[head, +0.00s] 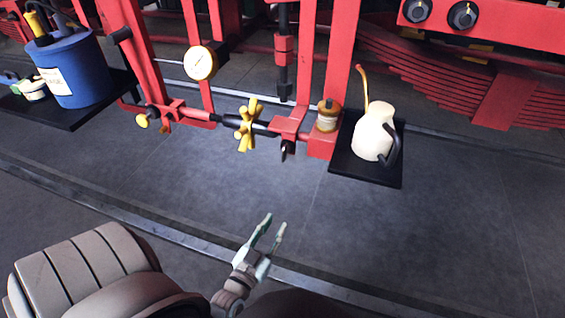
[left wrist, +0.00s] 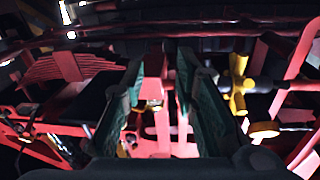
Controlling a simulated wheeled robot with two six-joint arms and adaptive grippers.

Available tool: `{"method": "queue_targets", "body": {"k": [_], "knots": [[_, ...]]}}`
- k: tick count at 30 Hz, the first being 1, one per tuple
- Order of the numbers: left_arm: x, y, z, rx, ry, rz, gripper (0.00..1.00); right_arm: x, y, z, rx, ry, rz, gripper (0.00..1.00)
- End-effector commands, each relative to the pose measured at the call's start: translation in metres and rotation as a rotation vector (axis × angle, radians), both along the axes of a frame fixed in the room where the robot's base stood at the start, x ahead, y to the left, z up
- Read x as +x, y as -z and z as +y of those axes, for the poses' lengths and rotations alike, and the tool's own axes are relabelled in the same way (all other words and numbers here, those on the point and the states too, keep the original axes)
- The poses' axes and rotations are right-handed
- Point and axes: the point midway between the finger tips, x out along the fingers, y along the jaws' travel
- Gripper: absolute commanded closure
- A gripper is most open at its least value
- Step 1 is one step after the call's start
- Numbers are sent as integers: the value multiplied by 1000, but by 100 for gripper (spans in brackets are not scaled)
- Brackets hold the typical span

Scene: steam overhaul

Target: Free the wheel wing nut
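A yellow cross-shaped piece with several lobes (head: 248,125) sits on the dark horizontal rod of the red frame. It also shows in the left wrist view (left wrist: 238,85), right of my fingers. A small yellow knob (head: 142,121) is at the rod's left end. I cannot tell for sure which of them is the wheel wing nut. My left gripper (head: 275,222) is below and in front of the rod, apart from everything. Its two green-lined fingers stand apart with nothing between them in the left wrist view (left wrist: 170,95). My right gripper is not in view.
A cream jug (head: 371,132) with a black handle stands on a dark shelf (head: 365,175) right of the frame. A blue can (head: 73,72) stands on a left shelf. A round gauge (head: 201,63) hangs above the rod. The floor between gripper and frame is clear.

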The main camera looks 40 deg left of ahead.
Motion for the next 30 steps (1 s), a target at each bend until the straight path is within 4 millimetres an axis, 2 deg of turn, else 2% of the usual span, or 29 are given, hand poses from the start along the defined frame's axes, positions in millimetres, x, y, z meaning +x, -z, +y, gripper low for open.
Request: {"method": "queue_targets", "body": {"k": [1, 3, 6, 8, 16, 21, 25, 30], "knots": [[2, -31, 7, 9, -38, -145, 73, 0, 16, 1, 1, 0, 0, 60], [-1, -73, 16, 16, -87, -293, 73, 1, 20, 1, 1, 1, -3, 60], [1, -100, 24, 18, -118, -369, 73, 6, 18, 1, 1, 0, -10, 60], [9, -106, 27, 19, -118, -372, 73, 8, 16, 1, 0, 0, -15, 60], [76, -135, 49, 19, -115, -369, 73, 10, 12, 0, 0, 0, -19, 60], [106, -147, 60, 17, -115, -367, 73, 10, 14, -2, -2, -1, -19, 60], [117, -151, 64, 19, -115, -363, 73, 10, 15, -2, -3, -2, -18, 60], [121, -153, 65, 17, -115, -362, 73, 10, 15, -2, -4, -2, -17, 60]]}}
